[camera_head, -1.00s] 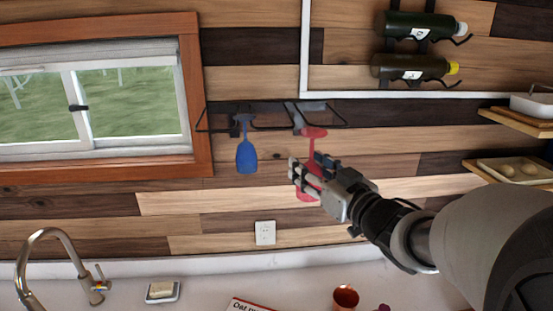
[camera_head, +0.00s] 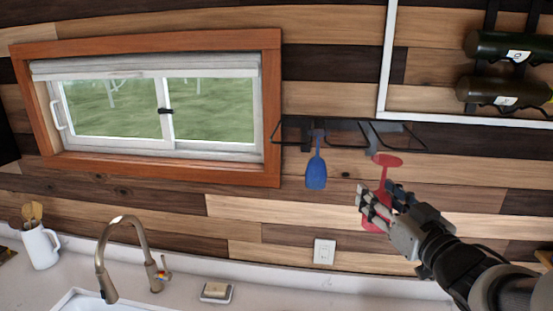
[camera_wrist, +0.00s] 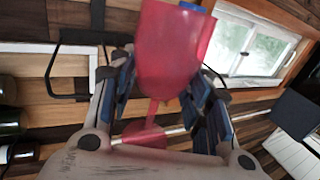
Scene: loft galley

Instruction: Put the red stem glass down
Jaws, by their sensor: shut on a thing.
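The red stem glass (camera_head: 386,161) hangs upside down in my gripper (camera_head: 379,195), foot up and bowl down. My gripper is shut on it around the stem and upper bowl. In the wrist view the red bowl (camera_wrist: 172,45) fills the top middle between the fingers (camera_wrist: 163,92), with the foot below. The glass foot is just below and right of the black wall rack (camera_head: 345,132); I cannot tell whether they touch. A blue stem glass (camera_head: 316,172) hangs upside down from the rack's left part.
Dark bottles (camera_head: 497,45) lie in a wall holder at upper right. Below is a pale counter (camera_head: 255,292) with a tap (camera_head: 135,235), a soap dish (camera_head: 216,292) and a white jug (camera_head: 40,248). A window (camera_head: 155,105) is left of the rack, a socket (camera_head: 324,251) below it.

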